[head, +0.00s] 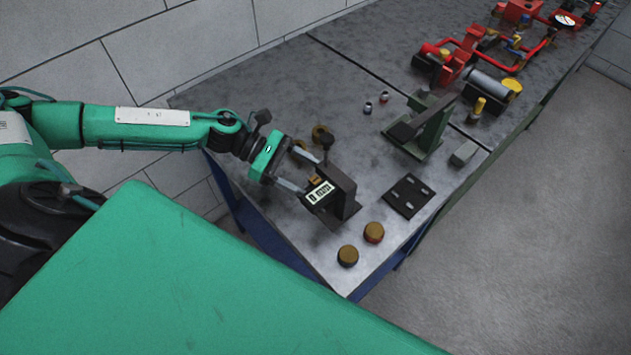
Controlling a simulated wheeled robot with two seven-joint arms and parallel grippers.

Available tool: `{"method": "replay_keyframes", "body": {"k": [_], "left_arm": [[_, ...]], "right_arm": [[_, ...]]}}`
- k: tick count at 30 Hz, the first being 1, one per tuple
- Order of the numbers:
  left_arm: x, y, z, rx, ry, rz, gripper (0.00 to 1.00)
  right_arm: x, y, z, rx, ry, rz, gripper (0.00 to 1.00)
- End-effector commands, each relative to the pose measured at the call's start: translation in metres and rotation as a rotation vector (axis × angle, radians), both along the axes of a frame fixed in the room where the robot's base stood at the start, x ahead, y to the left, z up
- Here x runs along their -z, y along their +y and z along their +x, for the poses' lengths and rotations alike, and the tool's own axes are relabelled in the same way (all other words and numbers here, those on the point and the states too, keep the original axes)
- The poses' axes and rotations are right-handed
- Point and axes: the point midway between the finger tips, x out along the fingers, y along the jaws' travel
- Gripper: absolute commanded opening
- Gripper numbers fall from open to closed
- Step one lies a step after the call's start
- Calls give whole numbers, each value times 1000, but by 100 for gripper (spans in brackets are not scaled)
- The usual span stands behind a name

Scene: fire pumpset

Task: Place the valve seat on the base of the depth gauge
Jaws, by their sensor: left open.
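The depth gauge (339,189) is a dark upright stand with a lit digital display, near the left front of the table. My left gripper (308,175) is open just left of the gauge, its two light fingers pointing right toward it. My right gripper is out of view.
Two brown-topped round parts (374,232) (347,256) stand near the front edge. A black plate (409,195) with small pieces, a dark green fixture (429,128) and a grey block (463,153) lie to the right. Red pump assemblies (459,56) stand farther back. The table (245,92) is bare at back left.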

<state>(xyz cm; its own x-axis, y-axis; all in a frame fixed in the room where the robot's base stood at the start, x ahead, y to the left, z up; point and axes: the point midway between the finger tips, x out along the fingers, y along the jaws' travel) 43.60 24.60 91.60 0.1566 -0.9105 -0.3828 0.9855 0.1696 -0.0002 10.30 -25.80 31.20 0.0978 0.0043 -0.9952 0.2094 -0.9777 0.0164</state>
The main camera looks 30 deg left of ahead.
Motion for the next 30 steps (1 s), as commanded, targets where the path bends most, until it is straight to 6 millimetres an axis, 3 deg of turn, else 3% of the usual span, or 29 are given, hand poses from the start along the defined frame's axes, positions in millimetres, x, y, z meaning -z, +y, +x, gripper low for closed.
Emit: {"method": "replay_keyframes", "body": {"k": [6,12,18,30], "left_arm": [[-12,40,-7,-3,1,5,66],[-24,66,-11,-1,1,4,66],[-31,76,-13,0,0,1,66],[-32,77,-13,1,0,0,66]], "right_arm": [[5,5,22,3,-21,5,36],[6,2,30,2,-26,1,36],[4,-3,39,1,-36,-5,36],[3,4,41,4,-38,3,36]]}}
